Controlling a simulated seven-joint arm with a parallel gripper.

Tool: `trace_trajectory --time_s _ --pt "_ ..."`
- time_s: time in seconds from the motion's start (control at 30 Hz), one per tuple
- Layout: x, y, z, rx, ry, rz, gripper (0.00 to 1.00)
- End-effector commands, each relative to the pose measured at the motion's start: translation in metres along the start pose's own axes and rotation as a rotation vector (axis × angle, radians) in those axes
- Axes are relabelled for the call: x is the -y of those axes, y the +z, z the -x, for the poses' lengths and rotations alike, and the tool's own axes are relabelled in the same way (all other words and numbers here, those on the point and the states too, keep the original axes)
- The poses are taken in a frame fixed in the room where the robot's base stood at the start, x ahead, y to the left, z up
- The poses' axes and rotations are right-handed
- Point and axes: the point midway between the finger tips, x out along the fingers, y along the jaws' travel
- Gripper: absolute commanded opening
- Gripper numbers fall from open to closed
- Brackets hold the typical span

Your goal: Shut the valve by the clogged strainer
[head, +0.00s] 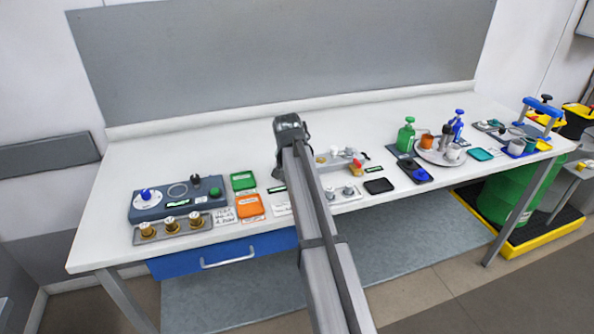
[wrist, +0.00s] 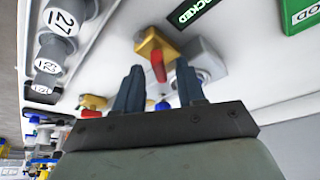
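In the wrist view a yellow valve body (wrist: 156,44) with a red lever (wrist: 158,66) sits just beyond my gripper (wrist: 160,72). The gripper's two dark fingers are apart, and the lever shows between their tips; I cannot tell whether they touch it. A grey round fitting (wrist: 207,60), possibly a strainer, is beside the valve. Another valve with a red handle (wrist: 88,113) shows farther left.
Numbered grey knobs (wrist: 62,20) stand close at the wrist view's left. A green block (wrist: 302,16) is at its top right. On the white table, a blue control box (head: 175,198) stands left, and a round tray (head: 428,158) with bottles and cups right. The back centre is clear.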

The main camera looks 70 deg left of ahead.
Motion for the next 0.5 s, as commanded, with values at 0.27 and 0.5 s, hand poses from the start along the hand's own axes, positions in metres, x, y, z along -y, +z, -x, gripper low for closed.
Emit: trace_trajectory --time_s 0.27,0.5 --pt "0.0 0.0 -0.0002 0.0 0.0 0.0 0.36" --pt "0.0001 0.0 -0.0001 0.0 0.0 0.0 0.13"
